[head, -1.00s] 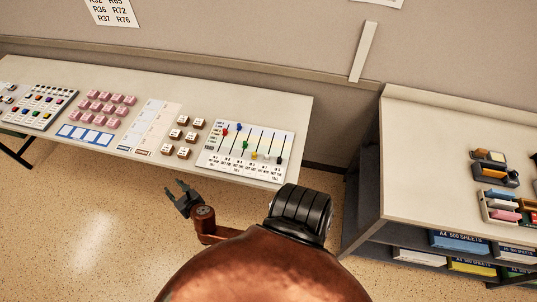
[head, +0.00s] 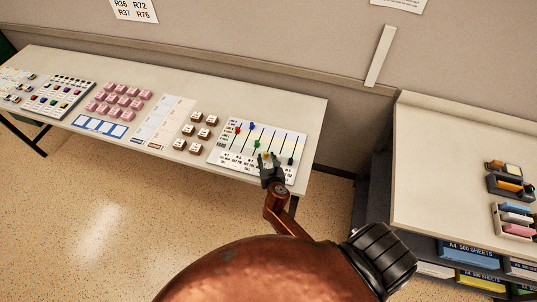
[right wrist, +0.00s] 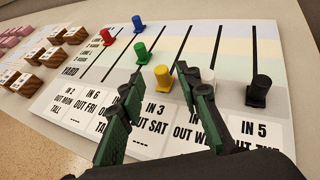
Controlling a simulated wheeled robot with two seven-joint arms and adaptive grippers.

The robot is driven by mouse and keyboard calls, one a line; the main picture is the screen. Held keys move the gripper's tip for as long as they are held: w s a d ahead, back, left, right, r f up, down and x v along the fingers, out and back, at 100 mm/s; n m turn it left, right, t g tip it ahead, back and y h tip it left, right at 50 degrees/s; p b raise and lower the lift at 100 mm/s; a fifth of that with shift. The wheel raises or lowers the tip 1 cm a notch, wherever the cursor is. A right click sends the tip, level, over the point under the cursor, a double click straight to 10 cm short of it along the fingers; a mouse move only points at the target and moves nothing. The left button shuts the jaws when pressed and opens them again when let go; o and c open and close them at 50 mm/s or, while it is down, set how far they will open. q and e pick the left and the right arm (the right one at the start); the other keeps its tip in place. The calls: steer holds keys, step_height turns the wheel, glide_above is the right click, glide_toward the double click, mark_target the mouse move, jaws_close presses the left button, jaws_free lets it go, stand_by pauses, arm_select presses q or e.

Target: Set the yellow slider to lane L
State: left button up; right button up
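The slider board (head: 228,158) lies at the right end of the long table, with upright dark tracks, coloured bands and row labels at its left. The yellow slider (right wrist: 163,77) stands low on its track, near the bottom band, above the "IN 3" label. My right gripper (head: 266,158) is over the board's lower part. In the right wrist view its two dark fingers (right wrist: 159,75) are apart, and the yellow slider shows between their tips. Contact cannot be told. The row labels are too small to read fully; the lowest reads "YARD". My left gripper is not in view.
Red (right wrist: 107,36), blue (right wrist: 139,23) and green (right wrist: 141,52) sliders stand left of the yellow one. A white slider (right wrist: 208,75), partly behind the right finger, and a black one (right wrist: 258,90) stand at right. Brown blocks (head: 196,132) lie left of the board.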

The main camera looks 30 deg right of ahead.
mark_target(266, 154)
steer(key=shift+b+x, duration=0.35)
steer(key=shift+x, duration=1.85)
steer(key=shift+s+f, duration=0.1)
jaws_close()
